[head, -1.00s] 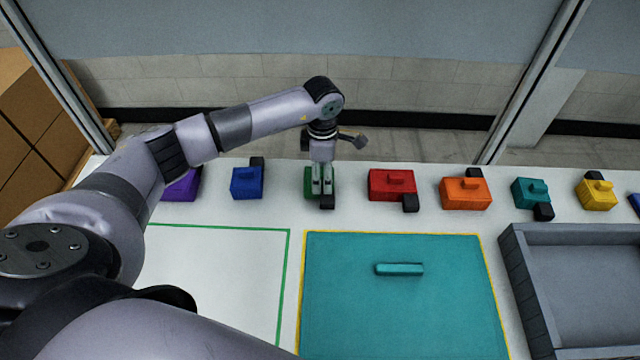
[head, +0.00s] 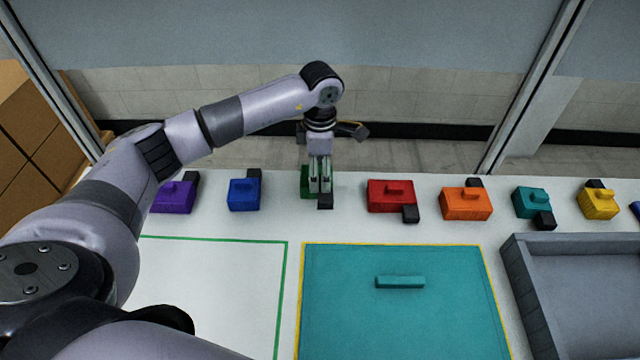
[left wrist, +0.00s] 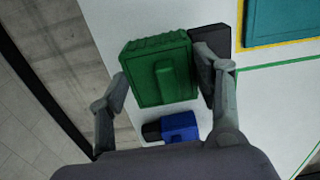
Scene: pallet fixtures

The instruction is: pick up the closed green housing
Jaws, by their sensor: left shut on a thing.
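The green housing (head: 305,182) is mostly hidden behind my left gripper (head: 320,188) in the head view. In the left wrist view the green housing (left wrist: 147,82) fills the space between the fingers of my left gripper (left wrist: 165,100), its raised bar facing the camera. A black block (left wrist: 211,62) sits at its side by the right finger. The gripper is shut on the housing. The housing appears a little above the white table. My right gripper is not in view.
A blue housing (head: 244,195) and a purple one (head: 174,198) stand left; red (head: 391,196), orange (head: 466,204), teal (head: 531,202) and yellow (head: 598,203) ones stand right. In front lie a green-outlined area (head: 215,290), a teal mat (head: 400,320) with a teal bar, and a grey tray (head: 525,295).

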